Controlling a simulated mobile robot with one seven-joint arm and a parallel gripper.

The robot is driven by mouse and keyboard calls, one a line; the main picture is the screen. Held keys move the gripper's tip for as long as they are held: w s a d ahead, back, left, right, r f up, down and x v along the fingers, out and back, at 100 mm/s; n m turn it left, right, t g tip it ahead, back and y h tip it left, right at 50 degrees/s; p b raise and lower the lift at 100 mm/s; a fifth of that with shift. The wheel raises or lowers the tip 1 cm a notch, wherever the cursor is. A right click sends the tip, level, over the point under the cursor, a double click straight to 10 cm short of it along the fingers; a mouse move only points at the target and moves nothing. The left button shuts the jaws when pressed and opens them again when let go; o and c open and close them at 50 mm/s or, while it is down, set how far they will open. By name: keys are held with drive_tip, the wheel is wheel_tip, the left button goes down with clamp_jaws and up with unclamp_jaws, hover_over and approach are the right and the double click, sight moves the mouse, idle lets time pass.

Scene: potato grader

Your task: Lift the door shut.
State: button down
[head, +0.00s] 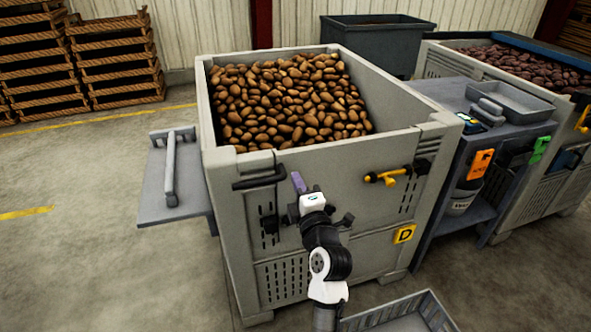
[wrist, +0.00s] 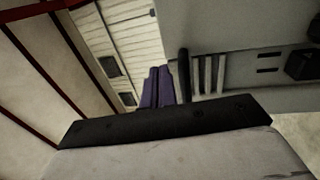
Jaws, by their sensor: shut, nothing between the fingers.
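A large grey slatted crate (head: 225,185), marked D, stands in the middle, full of brown potatoes (head: 285,95). Its front wall carries a black bar handle (head: 260,181) at the upper left and a yellow latch (head: 397,175) at the right. I cannot tell for sure which panel is the door; the front wall looks upright. My gripper (head: 298,183) is in front of this wall, right of the black handle, its purple fingers shut and empty. The fingers also show in the wrist view (wrist: 155,86), close beside a dark bar (wrist: 184,74). Contact cannot be told.
A flat grey panel (head: 155,201) with a grey bar on it sticks out at the crate's left. A grey workbench (head: 520,131) stands right of the crate, another potato crate (head: 545,205) beyond. A grey tray (head: 430,312) lies low in front. The left floor is clear.

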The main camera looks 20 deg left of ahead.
sight(288, 158)
drive_tip(key=shift+x, duration=1)
drive_tip(key=shift+g+h, duration=0.5)
drive_tip(key=shift+g, duration=0.2)
drive_tip(key=p+x, duration=0.1)
drive_tip(key=x, duration=0.2)
drive_tip(key=r+p+x, duration=0.1)
drive_tip(key=p+x, duration=0.1)
drive_tip(key=x, duration=0.1)
drive_tip(key=shift+r, duration=0.15)
drive_tip(key=shift+w+a, duration=0.1)
drive_tip(key=shift+w, duration=0.1)
drive_tip(key=shift+r, duration=0.15)
drive_tip(key=shift+r, duration=0.1)
